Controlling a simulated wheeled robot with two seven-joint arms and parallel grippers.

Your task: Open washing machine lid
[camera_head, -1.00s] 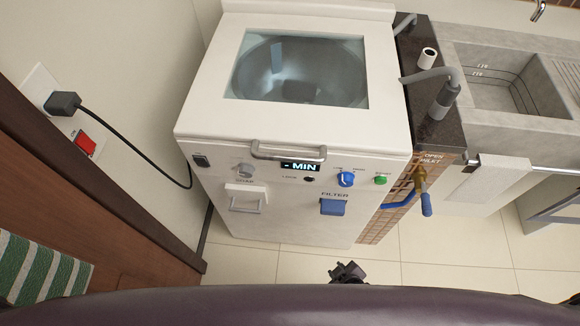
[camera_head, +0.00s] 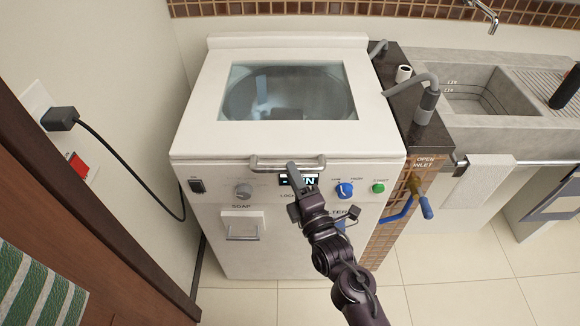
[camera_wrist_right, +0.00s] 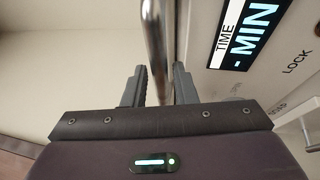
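The white washing machine (camera_head: 290,250) stands ahead. Its lid (camera_head: 200,105), with a glass window (camera_head: 287,92), is down. A metal bar handle (camera_head: 268,167) runs along the lid's front edge. My right gripper (camera_head: 292,172) is at the handle's middle, in front of the display. In the right wrist view, the two fingers (camera_wrist_right: 158,85) are apart, and the handle bar (camera_wrist_right: 153,40) runs up between and beyond them. I cannot tell whether either finger touches the bar. My left gripper is not in view.
The front panel has a blue knob (camera_head: 344,190), a green button (camera_head: 378,188) and a soap drawer (camera_head: 242,228). A tap with a blue lever (camera_head: 425,208) juts out at the right. A black plug (camera_head: 60,118) and cable are on the left wall. A stone sink (camera_head: 470,120) is at the right.

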